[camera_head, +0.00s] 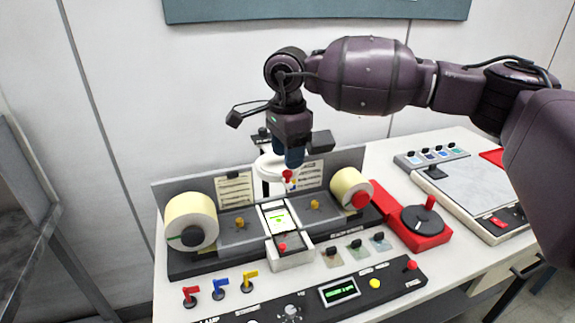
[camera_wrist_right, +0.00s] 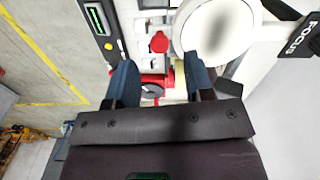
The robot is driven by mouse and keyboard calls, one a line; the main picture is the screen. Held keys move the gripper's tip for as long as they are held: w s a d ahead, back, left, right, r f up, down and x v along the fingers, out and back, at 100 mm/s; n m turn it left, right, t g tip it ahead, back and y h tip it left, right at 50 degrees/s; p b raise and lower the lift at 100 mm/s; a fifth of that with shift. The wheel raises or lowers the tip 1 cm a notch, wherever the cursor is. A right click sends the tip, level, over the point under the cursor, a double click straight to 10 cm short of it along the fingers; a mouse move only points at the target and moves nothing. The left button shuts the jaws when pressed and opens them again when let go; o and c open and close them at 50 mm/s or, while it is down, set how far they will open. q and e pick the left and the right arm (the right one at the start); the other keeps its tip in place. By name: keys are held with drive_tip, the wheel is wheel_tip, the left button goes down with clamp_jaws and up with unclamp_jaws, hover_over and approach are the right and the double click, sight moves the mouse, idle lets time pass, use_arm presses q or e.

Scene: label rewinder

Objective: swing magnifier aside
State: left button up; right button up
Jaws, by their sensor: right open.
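The magnifier (camera_head: 266,167) is a white ring-shaped head above the middle of the label rewinder, partly hidden behind my right gripper (camera_head: 290,157). In the right wrist view the magnifier (camera_wrist_right: 213,28) shows large as a pale disc with a white rim, just beyond the fingertips. A red knob (camera_head: 288,175) sits just below my fingertips in the head view. A red knob (camera_wrist_right: 158,42) also shows ahead of the gap between the fingers of my right gripper (camera_wrist_right: 161,75). That gripper is open, points down, and holds nothing. My left gripper is out of view.
A yellow label roll (camera_head: 191,220) stands at the left of the rewinder and another (camera_head: 350,187) at its right. A red-based dial (camera_head: 425,222) and a grey-topped unit (camera_head: 480,185) lie further right. A control panel (camera_head: 340,293) runs along the front. A wall stands behind.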

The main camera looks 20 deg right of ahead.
drive_tip(key=shift+f, duration=1.95)
clamp_jaws()
